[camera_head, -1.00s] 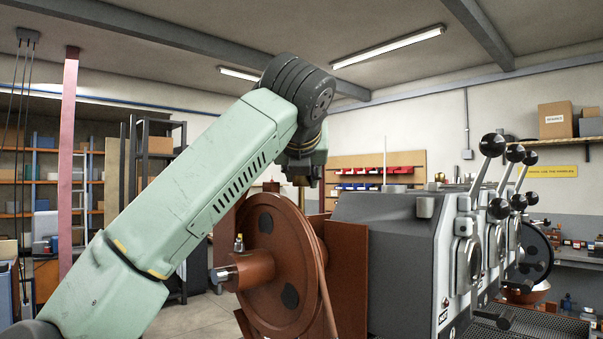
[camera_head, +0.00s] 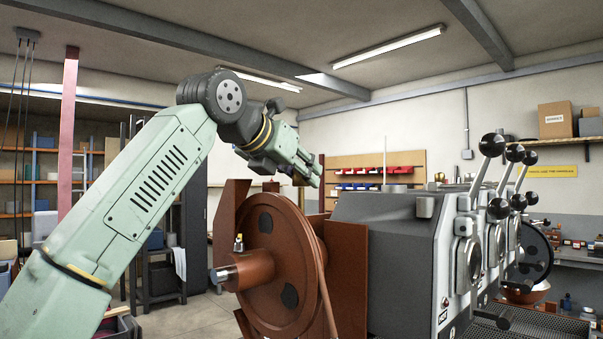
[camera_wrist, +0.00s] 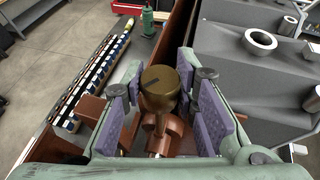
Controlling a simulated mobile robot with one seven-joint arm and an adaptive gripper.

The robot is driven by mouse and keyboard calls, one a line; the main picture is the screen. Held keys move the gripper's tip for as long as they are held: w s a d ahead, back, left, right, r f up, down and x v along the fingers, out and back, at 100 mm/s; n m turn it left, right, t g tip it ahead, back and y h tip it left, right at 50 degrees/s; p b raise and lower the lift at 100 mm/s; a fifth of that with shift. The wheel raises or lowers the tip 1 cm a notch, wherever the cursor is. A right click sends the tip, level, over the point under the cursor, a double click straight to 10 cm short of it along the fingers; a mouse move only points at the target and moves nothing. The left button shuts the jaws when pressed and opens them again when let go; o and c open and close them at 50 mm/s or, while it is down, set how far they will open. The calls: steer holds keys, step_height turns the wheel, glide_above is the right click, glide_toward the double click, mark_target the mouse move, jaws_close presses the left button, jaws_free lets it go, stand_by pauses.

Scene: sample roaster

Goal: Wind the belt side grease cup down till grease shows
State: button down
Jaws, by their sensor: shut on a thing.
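A brass grease cup (camera_wrist: 158,86) with a dark line across its round top stands between my gripper's purple-padded fingers in the wrist view. My gripper (camera_wrist: 160,98) is shut on it. A narrow stem shows below the cup, above a red-brown housing (camera_wrist: 160,143). I see no grease clearly.
The grey roaster body (camera_head: 375,235) with black-knobbed levers (camera_head: 492,146) stands right of the pulley. Red-brown guard plates rise close around the pulley. In the wrist view a green bottle (camera_wrist: 147,20) and a red tray (camera_wrist: 128,6) lie beyond the cup.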

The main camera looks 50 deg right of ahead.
steer(key=m+g, duration=0.4)
steer(key=g, duration=0.1)
steer(key=shift+m, duration=0.3)
steer(key=shift+m+g, duration=0.3)
steer(key=shift+g, duration=0.3)
steer(key=shift+m+g+y, duration=0.5)
steer(key=c, duration=1.5)
jaws_free()
steer(key=shift+c, duration=0.2)
steer(key=shift+w+a+r, duration=0.2)
steer(key=shift+a+r, duration=0.05)
steer(key=shift+a, duration=0.35)
steer(key=w+a, duration=0.4)
steer(key=a, duration=0.7)
steer(key=shift+w, duration=0.25)
